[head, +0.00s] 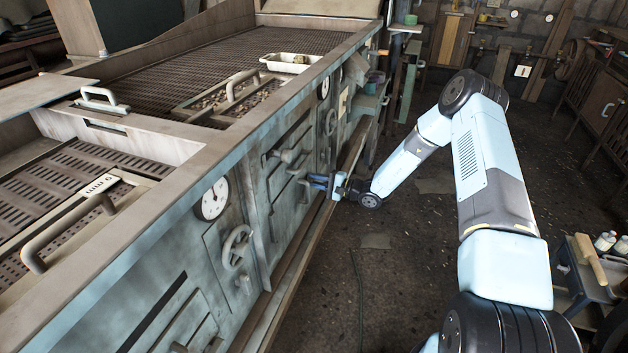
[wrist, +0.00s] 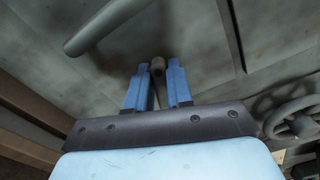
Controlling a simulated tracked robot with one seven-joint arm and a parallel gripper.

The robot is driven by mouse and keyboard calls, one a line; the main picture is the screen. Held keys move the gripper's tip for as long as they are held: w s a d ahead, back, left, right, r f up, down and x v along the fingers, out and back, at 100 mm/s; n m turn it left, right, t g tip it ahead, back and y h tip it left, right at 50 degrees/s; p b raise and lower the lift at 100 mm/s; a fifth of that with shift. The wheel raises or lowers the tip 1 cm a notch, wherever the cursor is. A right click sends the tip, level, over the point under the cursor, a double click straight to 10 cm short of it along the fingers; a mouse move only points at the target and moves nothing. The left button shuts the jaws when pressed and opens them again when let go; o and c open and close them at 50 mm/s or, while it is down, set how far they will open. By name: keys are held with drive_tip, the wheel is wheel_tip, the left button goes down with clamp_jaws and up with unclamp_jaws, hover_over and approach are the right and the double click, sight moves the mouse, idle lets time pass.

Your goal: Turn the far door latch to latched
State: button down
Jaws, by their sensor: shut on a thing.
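The far door (head: 278,187) is a grey-green metal panel on the side of the machine. Its latch (head: 302,182) is a short grey lever with a rounded end, low on the panel's right part. In the wrist view the latch's end (wrist: 157,66) stands between my two blue fingers. My gripper (head: 314,182) reaches the latch from the right and is shut on it; it also shows in the wrist view (wrist: 158,75). The fingers hide part of the lever, and I cannot tell its exact angle.
A grey bar handle (head: 288,155) juts out just above the latch; it also shows in the wrist view (wrist: 105,25). A handwheel (head: 237,248) and a dial gauge (head: 214,199) are nearer on the machine.

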drive_tip(key=shift+d+f+n, duration=0.1)
drive_tip(key=shift+f+n, duration=0.1)
drive_tip(key=shift+n, duration=0.7)
drive_tip(key=shift+d+f+n, duration=0.1)
drive_tip(key=shift+f+n, duration=0.1)
drive_tip(key=shift+n, duration=0.7)
drive_tip(key=c, duration=1.3)
unclamp_jaws()
drive_tip(key=shift+f, duration=0.1)
drive_tip(key=shift+o, duration=1.2)
drive_tip(key=shift+a, duration=0.15)
drive_tip(key=v, duration=1.4)
